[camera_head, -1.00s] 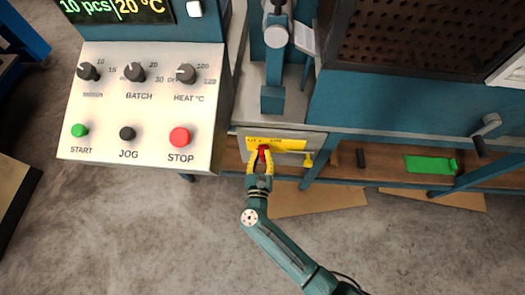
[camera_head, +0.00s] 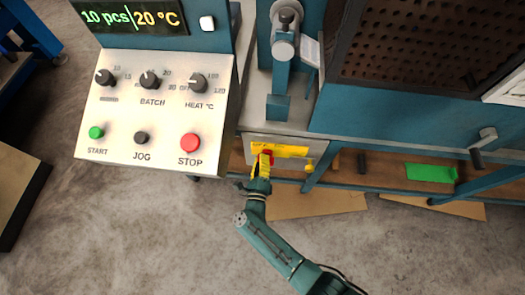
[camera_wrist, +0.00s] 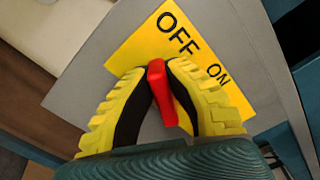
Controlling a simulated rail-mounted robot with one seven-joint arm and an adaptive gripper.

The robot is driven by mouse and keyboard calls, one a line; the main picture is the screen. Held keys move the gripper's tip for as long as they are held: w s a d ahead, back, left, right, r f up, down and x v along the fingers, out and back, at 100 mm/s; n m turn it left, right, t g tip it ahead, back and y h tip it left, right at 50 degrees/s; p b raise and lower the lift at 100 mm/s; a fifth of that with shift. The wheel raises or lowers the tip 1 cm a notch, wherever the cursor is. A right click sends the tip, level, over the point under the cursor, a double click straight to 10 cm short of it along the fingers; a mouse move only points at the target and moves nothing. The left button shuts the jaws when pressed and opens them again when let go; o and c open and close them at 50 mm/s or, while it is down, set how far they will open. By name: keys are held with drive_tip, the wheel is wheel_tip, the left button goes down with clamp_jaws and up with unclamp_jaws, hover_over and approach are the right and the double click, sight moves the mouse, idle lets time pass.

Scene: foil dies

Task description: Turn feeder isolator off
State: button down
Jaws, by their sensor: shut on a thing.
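The feeder isolator is a red handle on a yellow plate (camera_head: 290,151) marked OFF and ON, fixed to a grey box (camera_head: 250,146) below the press. In the wrist view, the red handle (camera_wrist: 161,92) stands between the yellow fingers of my gripper (camera_wrist: 160,70), their dark pads closed on it. The words OFF and ON lie beyond and to the right of the fingertips on the yellow plate (camera_wrist: 150,45). In the head view, my gripper (camera_head: 264,158) covers most of the handle and the lettering. I cannot tell exactly which mark the handle points to.
A control panel (camera_head: 160,70) with knobs and START, JOG and STOP buttons stands at left. A small yellow part (camera_head: 309,167) hangs right of the isolator. A shelf with a green item (camera_head: 430,173) runs under the machine.

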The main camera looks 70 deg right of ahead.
drive_tip(key=n, duration=0.2)
drive_tip(key=f+n, duration=0.1)
drive_tip(key=n, duration=0.2)
drive_tip(key=shift+p, duration=0.35)
drive_tip(key=shift+f+n, duration=0.1)
drive_tip(key=shift+n, duration=0.2)
drive_tip(key=c, duration=1)
unclamp_jaws()
drive_tip(key=shift+c, duration=0.2)
drive_tip(key=shift+w, duration=0.1)
drive_tip(key=shift+a, duration=0.4)
drive_tip(key=v, duration=1.1)
